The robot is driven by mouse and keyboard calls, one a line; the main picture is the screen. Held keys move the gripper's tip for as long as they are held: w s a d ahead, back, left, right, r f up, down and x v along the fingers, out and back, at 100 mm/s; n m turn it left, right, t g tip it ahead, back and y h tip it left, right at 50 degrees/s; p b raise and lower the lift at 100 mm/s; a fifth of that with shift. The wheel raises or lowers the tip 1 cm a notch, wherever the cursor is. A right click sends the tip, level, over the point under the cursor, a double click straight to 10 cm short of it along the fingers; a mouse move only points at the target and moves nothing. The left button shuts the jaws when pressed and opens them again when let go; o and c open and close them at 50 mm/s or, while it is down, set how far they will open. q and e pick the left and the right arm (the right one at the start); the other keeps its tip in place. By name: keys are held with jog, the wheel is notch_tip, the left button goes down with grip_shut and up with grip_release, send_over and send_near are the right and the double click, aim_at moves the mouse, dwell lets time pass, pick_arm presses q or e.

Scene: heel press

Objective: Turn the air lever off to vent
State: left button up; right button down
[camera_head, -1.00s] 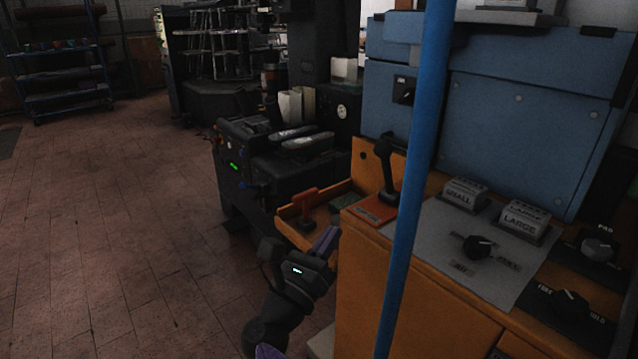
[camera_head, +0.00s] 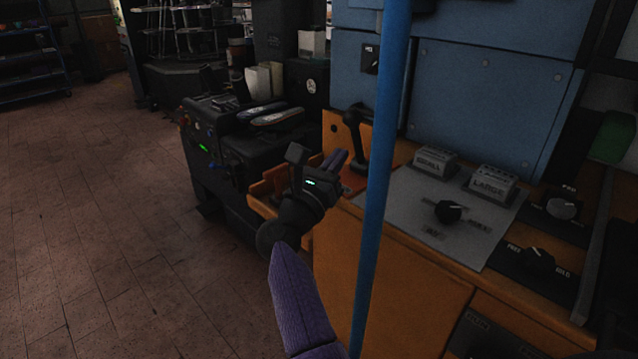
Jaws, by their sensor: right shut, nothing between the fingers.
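A black upright lever (camera_head: 354,140) stands on an orange-red plate (camera_head: 352,183) at the left end of the orange bench; it looks like the air lever, but I cannot read its label. My right gripper (camera_head: 336,160) is shut and empty. The gripper hides part of the plate and of the small orange tray (camera_head: 262,205). My left gripper is not in view.
A blue pole (camera_head: 378,190) stands in front of the bench, just right of the lever. A grey panel (camera_head: 400,208) carries a black knob (camera_head: 447,211) and SMALL and LARGE blocks. A blue cabinet (camera_head: 470,95) stands behind. Brick floor (camera_head: 110,230) is clear at left.

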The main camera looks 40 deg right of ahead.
aim_at(353, 135)
jog(key=shift+x, duration=1.85)
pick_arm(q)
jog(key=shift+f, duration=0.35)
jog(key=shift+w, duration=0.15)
pick_arm(e)
jog(key=shift+d+r, duration=0.1)
jog(key=shift+r, duration=0.15)
jog(key=d+y+p, duration=0.1)
jog(key=p, duration=0.2)
jog(key=d+r+m+g+y+p, duration=0.1)
jog(key=y+p, duration=0.1)
jog(key=p, duration=0.2)
jog(key=d+r+g+y+p, duration=0.1)
jog(key=d+y+p, duration=0.1)
jog(key=p, duration=0.1)
jog(key=shift+w+r, duration=0.15)
jog(key=shift+r, duration=0.05)
jog(key=shift+d+f+m+y+p, duration=0.2)
jog(key=shift+d+m+y+p, duration=0.1)
jog(key=shift+d+y+p, duration=0.4)
jog(key=shift+w+f, duration=0.1)
jog(key=shift+d, duration=0.2)
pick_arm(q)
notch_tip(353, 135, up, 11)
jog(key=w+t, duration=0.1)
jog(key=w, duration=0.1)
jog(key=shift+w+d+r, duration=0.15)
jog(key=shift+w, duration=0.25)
